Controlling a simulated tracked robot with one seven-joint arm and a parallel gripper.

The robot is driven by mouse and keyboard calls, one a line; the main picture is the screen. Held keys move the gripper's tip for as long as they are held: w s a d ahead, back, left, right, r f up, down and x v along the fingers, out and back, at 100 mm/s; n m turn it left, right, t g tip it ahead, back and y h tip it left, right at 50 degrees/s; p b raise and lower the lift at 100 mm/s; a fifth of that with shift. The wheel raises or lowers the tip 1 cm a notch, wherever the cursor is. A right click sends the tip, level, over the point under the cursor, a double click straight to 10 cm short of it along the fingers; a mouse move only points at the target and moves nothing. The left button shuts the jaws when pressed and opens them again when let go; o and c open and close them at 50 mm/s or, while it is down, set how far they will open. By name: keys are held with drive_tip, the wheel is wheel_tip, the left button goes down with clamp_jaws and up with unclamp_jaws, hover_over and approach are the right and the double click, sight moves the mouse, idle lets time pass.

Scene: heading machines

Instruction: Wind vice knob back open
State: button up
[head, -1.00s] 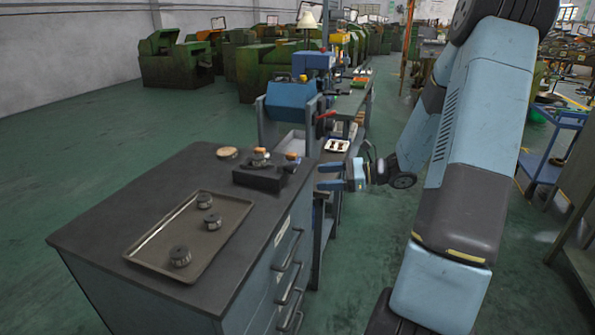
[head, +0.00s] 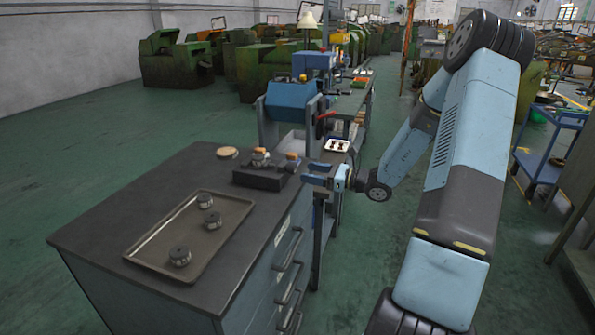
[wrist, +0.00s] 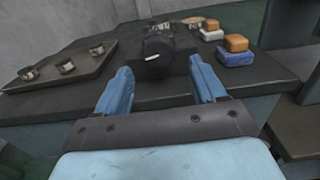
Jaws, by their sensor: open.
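The dark vice (head: 260,179) sits near the right edge of the grey cabinet top (head: 150,180). In the wrist view its round dark knob (wrist: 158,48) faces me, with a short pale mark on its front. My gripper (head: 309,173) is just right of the vice in the head view. Its two blue fingers are open and empty in the wrist view (wrist: 160,66), with the knob ahead and between the tips. I see no finger touching the knob. The head view does not show the knob clearly.
A tray (head: 140,250) with three dark round parts lies at the left of the top. A round tan disc (head: 227,152) lies behind the vice. Orange (wrist: 236,43) and blue (wrist: 235,56) blocks sit right of the knob. A workbench (head: 350,103) stands beyond.

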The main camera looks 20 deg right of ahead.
sight(296, 169)
drive_tip(key=shift+x, duration=2.7)
drive_tip(key=c, duration=1.1)
